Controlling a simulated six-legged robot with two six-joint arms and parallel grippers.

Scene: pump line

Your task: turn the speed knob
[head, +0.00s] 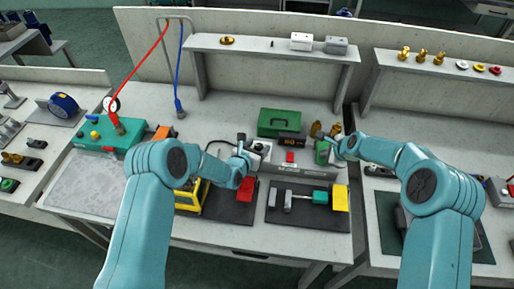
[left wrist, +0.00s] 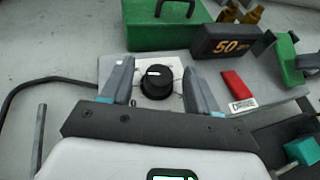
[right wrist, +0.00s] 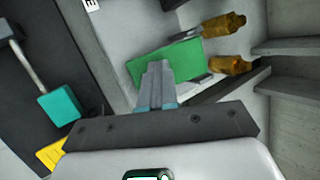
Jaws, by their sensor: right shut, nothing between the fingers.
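The speed knob is a round black knob (left wrist: 157,82) with a white pointer mark. It sits on a pale plate (left wrist: 172,63) in the left wrist view. My left gripper (left wrist: 160,80) is open, with one finger on each side of the knob. A gap shows between knob and fingers; I cannot tell how deep they reach. In the head view my left gripper (head: 246,152) largely hides the knob. A black display (left wrist: 226,40) reading 50 stands to the knob's right. My right gripper (right wrist: 158,72) is shut and empty, in front of a green block (right wrist: 190,58).
A green toolbox (head: 279,122) stands behind the knob. A red block (left wrist: 238,88) lies to its right. Brass fittings (right wrist: 222,25) stand by the green block. A dark mat (head: 275,216) with a grey and teal tool lies in front. A black cable (left wrist: 30,85) runs left of the knob.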

